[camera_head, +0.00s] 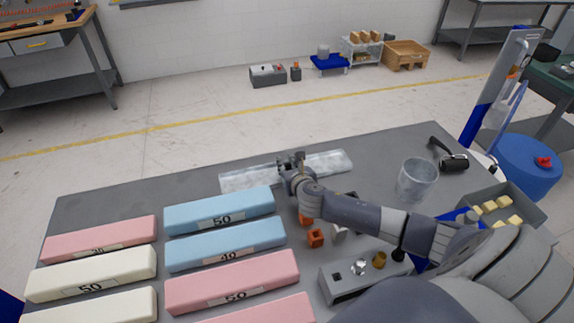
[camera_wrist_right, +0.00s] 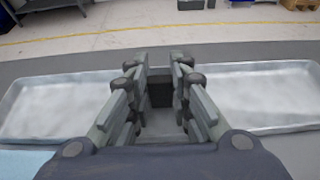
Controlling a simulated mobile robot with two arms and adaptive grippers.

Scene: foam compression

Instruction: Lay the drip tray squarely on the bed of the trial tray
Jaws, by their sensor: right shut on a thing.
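A long, shallow, pale metallic tray, which looks like the drip tray (camera_head: 330,163), lies across the far part of the grey table. My right gripper (camera_head: 291,163) is at its middle, shut on it, and hides that part. In the right wrist view, the drip tray (camera_wrist_right: 265,97) extends out to both sides of my right gripper (camera_wrist_right: 160,75). The exact grip and any gap under the tray are hard to tell. I cannot single out the trial tray with certainty. My left gripper is not in view.
Labelled foam blocks in blue (camera_head: 222,211), pink (camera_head: 232,281) and cream (camera_head: 92,274) lie at the front left. A glass beaker (camera_head: 417,180), a black-handled tool (camera_head: 452,160) and a grey bin (camera_head: 521,203) with yellow cubes are at right. Orange pieces (camera_head: 315,238) lie below my right forearm.

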